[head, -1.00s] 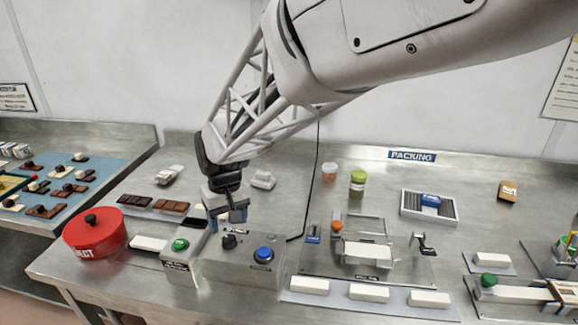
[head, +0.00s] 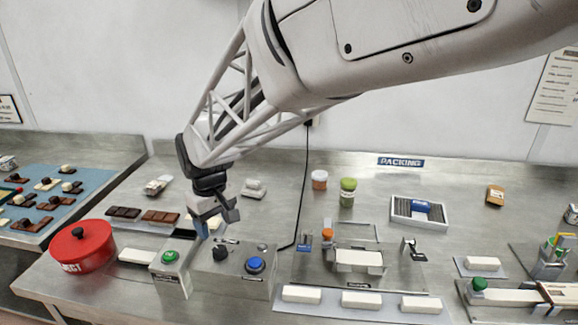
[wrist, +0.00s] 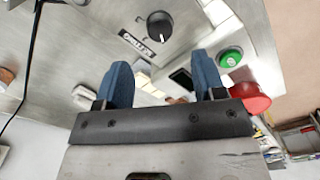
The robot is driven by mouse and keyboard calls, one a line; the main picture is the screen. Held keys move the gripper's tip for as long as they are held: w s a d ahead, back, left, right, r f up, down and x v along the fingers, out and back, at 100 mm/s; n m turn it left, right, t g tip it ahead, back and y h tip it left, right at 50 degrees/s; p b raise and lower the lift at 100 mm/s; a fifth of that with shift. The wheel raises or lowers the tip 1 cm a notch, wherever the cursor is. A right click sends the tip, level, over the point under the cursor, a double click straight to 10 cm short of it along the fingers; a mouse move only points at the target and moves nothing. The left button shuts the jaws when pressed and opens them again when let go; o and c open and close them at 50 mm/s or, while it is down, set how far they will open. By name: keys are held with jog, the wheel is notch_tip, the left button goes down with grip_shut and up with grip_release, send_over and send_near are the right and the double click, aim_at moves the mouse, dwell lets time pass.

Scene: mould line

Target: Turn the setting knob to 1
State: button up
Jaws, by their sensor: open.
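The setting knob (head: 220,251) is a black round knob on top of a grey metal control box (head: 226,284). In the wrist view the knob (wrist: 160,26) stands past my fingertips, beside a label reading SETTING (wrist: 136,46). The pointer and scale marks are too small to read surely. My gripper (head: 215,222) is above and behind the box's left part, tilted, with its blue fingers apart. In the wrist view my gripper (wrist: 163,72) is open and empty, apart from the knob.
A green button (head: 170,257) on a separate box is left of the knob, and a blue button (head: 255,265) is right of it. A red lidded pot (head: 82,250) stands further left. White bars (head: 362,299) lie on a strip at the front right. A black cable runs behind the box.

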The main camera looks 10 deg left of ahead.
aim_at(219, 249)
jog(key=shift+n, duration=0.4)
jog(key=shift+f, duration=0.15)
jog(key=shift+f, duration=3.75)
jog(key=shift+c, duration=0.3)
jog(key=c, duration=0.9)
jog(key=shift+o, duration=0.2)
jog(key=shift+m, duration=0.7)
jog(key=o, duration=0.9)
